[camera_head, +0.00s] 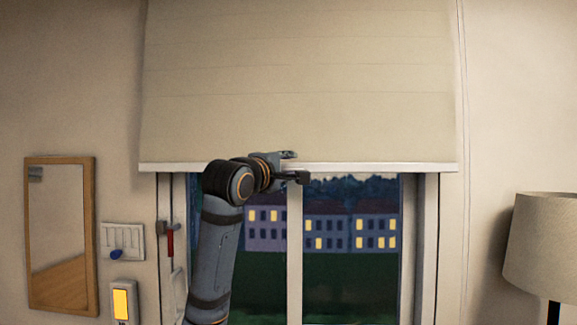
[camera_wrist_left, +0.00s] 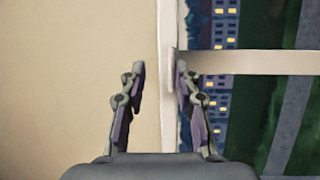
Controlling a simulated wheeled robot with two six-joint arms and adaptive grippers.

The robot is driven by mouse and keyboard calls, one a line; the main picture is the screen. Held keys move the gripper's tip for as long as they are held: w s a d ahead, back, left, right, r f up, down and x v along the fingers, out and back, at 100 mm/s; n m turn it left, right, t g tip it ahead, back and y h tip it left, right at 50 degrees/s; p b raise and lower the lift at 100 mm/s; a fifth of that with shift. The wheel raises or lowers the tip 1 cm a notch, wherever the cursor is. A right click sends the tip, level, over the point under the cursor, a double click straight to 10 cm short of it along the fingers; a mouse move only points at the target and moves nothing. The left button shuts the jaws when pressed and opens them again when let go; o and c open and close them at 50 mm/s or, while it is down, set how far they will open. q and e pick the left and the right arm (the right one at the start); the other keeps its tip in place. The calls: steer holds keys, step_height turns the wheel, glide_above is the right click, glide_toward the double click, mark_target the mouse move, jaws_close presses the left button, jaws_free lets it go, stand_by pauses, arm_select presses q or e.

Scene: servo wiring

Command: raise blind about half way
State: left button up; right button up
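The cream blind (camera_head: 300,80) hangs over the upper part of the window, with its pale bottom rail (camera_head: 380,167) level across the panes. The window below the rail is uncovered. My left gripper (camera_head: 290,168) is at the rail, near the middle of its width. In the left wrist view my left gripper (camera_wrist_left: 160,85) has its two fingers apart, one over the blind fabric (camera_wrist_left: 70,80) and one beyond the bottom rail (camera_wrist_left: 168,120). The rail lies between them; I cannot tell whether a finger touches it. My right gripper is not in view.
A wood-framed mirror (camera_head: 90,240), a wall plate with a blue knob (camera_head: 116,254) and a lit yellow panel (camera_head: 121,303) are on the left wall. A red-handled item (camera_head: 170,243) hangs by the window frame. A lamp (camera_head: 545,245) stands at right.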

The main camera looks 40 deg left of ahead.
arm_select(q)
steer(key=shift+r, duration=0.35)
steer(key=shift+s, duration=0.1)
steer(key=shift+s+d+f+b, duration=0.1)
steer(key=shift+s+f+b, duration=0.1)
steer(key=shift+s+b, duration=0.4)
steer(key=s+d+f+b, duration=0.1)
steer(key=s+b, duration=0.4)
steer(key=s, duration=0.5)
steer(key=shift+s+d, duration=0.3)
steer(key=shift+d, duration=0.05)
steer(key=shift+b, duration=0.35)
